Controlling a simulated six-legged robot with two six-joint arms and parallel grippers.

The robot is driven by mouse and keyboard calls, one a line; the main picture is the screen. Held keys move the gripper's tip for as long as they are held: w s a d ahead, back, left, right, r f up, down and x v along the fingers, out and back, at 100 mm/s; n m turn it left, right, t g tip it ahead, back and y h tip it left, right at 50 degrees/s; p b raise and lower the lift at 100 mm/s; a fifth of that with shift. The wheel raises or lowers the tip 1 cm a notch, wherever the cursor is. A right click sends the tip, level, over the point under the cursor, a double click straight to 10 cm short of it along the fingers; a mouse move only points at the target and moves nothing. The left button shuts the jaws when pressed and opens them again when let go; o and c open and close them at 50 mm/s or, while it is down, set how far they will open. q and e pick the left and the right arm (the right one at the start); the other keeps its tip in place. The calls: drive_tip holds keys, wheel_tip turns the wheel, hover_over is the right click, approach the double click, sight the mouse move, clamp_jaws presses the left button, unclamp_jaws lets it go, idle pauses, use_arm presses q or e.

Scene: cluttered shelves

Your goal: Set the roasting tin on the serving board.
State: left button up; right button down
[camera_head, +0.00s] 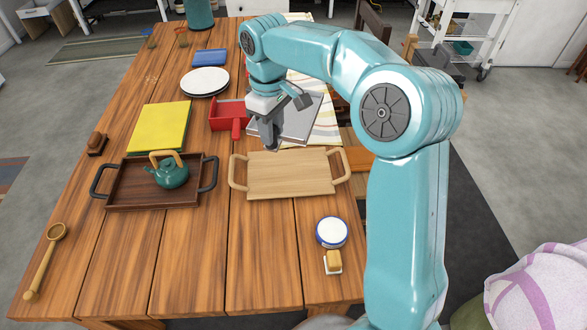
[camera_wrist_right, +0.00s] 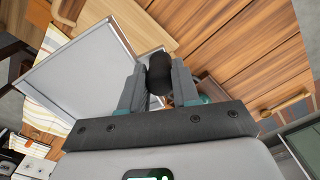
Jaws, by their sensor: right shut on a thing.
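The roasting tin (camera_head: 303,118) is a grey, shallow rectangular tin behind the serving board, over the striped cloth. It fills the left of the right wrist view (camera_wrist_right: 85,75). My right gripper (camera_head: 270,143) is at the tin's left side, shut on its dark handle, which shows between the fingers in the wrist view (camera_wrist_right: 158,72). I cannot tell whether the tin touches the table. The serving board (camera_head: 290,175) is pale wood with a loop handle at each end, bare, in front of the gripper. Its pale wood also shows in the wrist view (camera_wrist_right: 145,25). My left gripper is out of view.
A dark tray (camera_head: 130,197) with a teal teapot (camera_head: 170,174) stands left of the board. A yellow board (camera_head: 160,127) and white plates (camera_head: 205,82) lie farther left. A blue-rimmed jar (camera_head: 332,232) stands in front of the board.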

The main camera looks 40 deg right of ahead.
drive_tip(key=shift+s+d+f, duration=0.1)
drive_tip(key=shift+s+d, duration=0.05)
drive_tip(key=shift+d, duration=0.2)
wheel_tip(320, 180, down, 20)
drive_tip(key=shift+a+r+b, duration=0.1)
drive_tip(key=shift+r+b, duration=0.1)
drive_tip(key=shift+b, duration=0.1)
drive_tip(key=shift+f, duration=0.3)
drive_tip(key=shift+f, duration=0.1)
drive_tip(key=c, duration=0.8)
unclamp_jaws()
